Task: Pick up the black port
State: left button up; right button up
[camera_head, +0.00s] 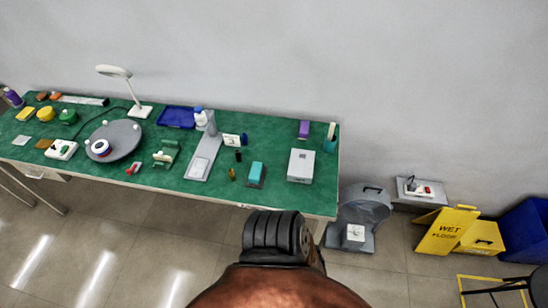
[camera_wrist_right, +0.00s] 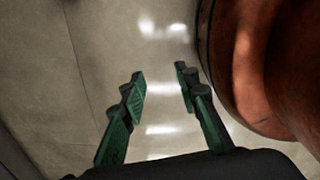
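A small black piece (camera_head: 238,156) stands on the green table, just right of the grey stand; it looks like the black port, but it is too small to be sure. My right gripper (camera_wrist_right: 161,83) shows in the right wrist view, with its two green-padded fingers apart and nothing between them. It is over bare floor, away from the tabletop objects. The right wrist view does not show the black piece. My left gripper is not in view.
The green table (camera_head: 300,204) has a grey stand (camera_head: 199,168), a small brown bottle (camera_head: 232,174), a teal block (camera_head: 256,170) and a white box (camera_head: 301,165) around the black piece. A grey machine (camera_head: 360,212) and yellow wet-floor sign (camera_head: 446,231) stand right of the table.

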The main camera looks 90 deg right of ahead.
aim_at(237, 152)
jog(key=k, duration=0.3)
jog(key=z, duration=0.8)
